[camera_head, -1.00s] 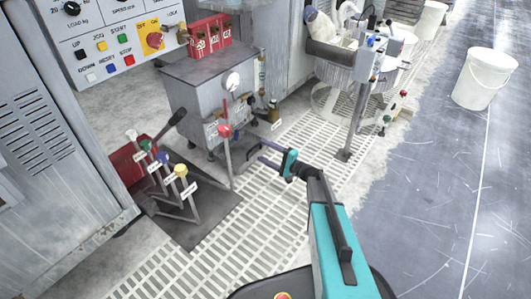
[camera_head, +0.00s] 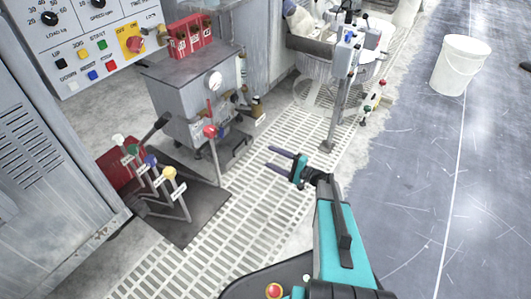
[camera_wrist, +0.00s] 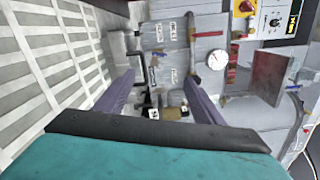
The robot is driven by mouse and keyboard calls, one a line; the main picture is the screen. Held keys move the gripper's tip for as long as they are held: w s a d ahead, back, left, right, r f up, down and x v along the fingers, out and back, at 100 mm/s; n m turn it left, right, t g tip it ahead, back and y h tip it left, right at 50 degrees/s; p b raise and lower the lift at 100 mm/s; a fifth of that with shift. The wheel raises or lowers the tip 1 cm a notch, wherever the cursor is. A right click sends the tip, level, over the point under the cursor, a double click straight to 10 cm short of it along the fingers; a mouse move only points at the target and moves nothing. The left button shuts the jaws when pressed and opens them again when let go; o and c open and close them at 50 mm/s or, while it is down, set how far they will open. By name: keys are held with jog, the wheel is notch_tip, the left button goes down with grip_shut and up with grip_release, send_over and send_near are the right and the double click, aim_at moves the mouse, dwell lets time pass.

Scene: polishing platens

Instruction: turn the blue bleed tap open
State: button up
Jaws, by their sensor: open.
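My gripper (camera_head: 268,158) is open and empty, its two purple fingers reaching left above the floor grating, right of the grey tank (camera_head: 185,88). In the wrist view my gripper (camera_wrist: 158,78) faces the tank's side (camera_wrist: 208,40), which appears turned sideways. Small valves and white tags (camera_wrist: 158,32) show there, and a brass fitting (camera_wrist: 175,114) shows between the fingers, apart from them. The brass fitting also shows in the head view (camera_head: 257,108). I cannot make out for certain which small fitting is the blue bleed tap. A blue-knobbed lever (camera_head: 150,160) stands in the lever group at left.
A red-knobbed lever (camera_head: 209,131) stands between my gripper and the other levers. A post with a control box (camera_head: 347,52) stands behind right. A white bucket (camera_head: 461,65) stands on the dark floor. The grating (camera_head: 235,215) around my gripper is clear.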

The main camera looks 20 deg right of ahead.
jog(key=shift+v, duration=1)
